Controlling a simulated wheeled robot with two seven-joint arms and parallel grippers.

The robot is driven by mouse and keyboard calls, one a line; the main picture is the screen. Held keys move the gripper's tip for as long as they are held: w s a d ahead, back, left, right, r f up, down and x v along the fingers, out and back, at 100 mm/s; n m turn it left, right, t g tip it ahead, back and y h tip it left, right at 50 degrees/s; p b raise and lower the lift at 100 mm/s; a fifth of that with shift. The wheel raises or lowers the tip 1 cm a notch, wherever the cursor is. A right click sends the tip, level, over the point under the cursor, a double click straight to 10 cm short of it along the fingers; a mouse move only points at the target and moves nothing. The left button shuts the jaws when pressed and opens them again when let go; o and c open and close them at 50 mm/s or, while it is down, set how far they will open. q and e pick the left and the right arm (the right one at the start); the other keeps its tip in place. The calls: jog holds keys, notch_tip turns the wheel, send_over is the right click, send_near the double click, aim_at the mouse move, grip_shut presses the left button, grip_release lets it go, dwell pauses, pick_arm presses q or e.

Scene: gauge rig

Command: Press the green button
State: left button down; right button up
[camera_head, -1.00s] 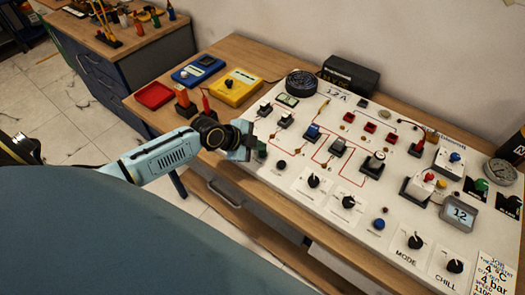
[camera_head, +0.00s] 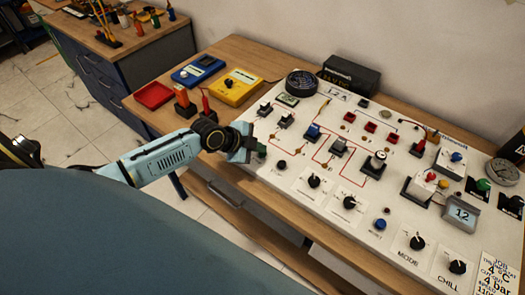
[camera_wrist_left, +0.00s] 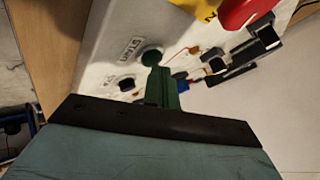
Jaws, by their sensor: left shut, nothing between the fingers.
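The green button (camera_head: 262,150) is at the left front edge of the white panel (camera_head: 268,184), partly hidden behind my left gripper in the head view. In the left wrist view the green button (camera_wrist_left: 152,57) is a round dark-green cap just beyond the tips of the fingers. My left gripper (camera_head: 251,148) is shut and empty, close beside the button. Its closed fingers (camera_wrist_left: 159,78) point at the cap in the wrist view. I cannot tell whether they touch it. My right gripper is not in view.
A black button (camera_head: 281,165) and black knobs (camera_head: 313,181) stand near on the panel. Several switches and red sockets (camera_head: 370,127) lie farther back. A yellow meter (camera_head: 236,87), a blue meter (camera_head: 198,70) and a red tray (camera_head: 154,95) lie on the wooden bench left of the panel.

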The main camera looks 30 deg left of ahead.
aim_at(259, 155)
pick_arm(q)
jog(key=shift+r+p, duration=0.75)
jog(key=shift+r, duration=0.15)
notch_tip(259, 155, up, 5)
jog(key=p, duration=0.4)
jog(key=shift+d, duration=0.1)
dwell(0.7)
